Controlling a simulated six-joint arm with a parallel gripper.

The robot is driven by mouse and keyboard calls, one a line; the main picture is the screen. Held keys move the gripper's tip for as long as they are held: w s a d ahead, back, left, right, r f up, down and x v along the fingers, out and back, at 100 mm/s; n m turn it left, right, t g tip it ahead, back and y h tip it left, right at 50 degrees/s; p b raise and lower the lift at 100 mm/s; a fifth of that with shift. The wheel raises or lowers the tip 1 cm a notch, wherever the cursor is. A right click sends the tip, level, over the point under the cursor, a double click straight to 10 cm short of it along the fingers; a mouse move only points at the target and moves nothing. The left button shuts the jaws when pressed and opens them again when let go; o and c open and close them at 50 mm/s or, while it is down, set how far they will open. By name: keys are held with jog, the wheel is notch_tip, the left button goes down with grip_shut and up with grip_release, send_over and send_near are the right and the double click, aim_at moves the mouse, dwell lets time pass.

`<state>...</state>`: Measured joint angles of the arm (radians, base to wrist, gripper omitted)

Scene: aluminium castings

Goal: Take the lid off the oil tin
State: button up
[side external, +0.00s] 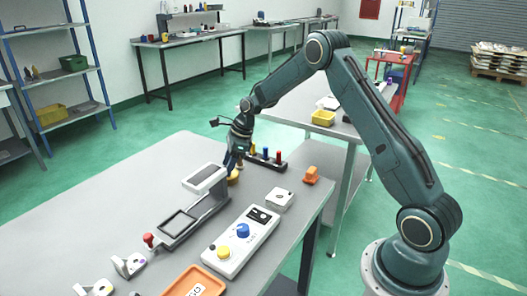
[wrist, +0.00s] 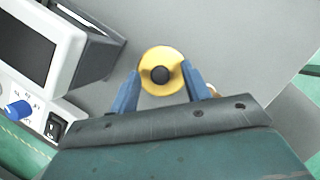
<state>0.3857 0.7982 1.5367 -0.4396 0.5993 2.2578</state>
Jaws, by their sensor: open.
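The oil tin, a round yellow thing with a dark knob at the middle of its top, shows in the wrist view (wrist: 148,84). In the side view it is a small yellow shape (side external: 234,177) on the grey table, partly hidden by my gripper. My gripper (wrist: 160,68) is open, with one blue finger on each side of the yellow top in the wrist view. I cannot tell whether the fingers touch it. In the side view my gripper (side external: 233,162) points down at the tin. I cannot make out a seam between lid and tin.
A grey device (side external: 207,180) with a screen-like top stands close left of the tin. A rack of coloured pegs (side external: 265,161) is just behind.

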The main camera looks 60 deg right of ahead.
dwell(0.3)
grip_shut()
jog(key=shift+r, duration=0.1)
notch_tip(320, 180, up, 10)
dwell(0.8)
dwell(0.4)
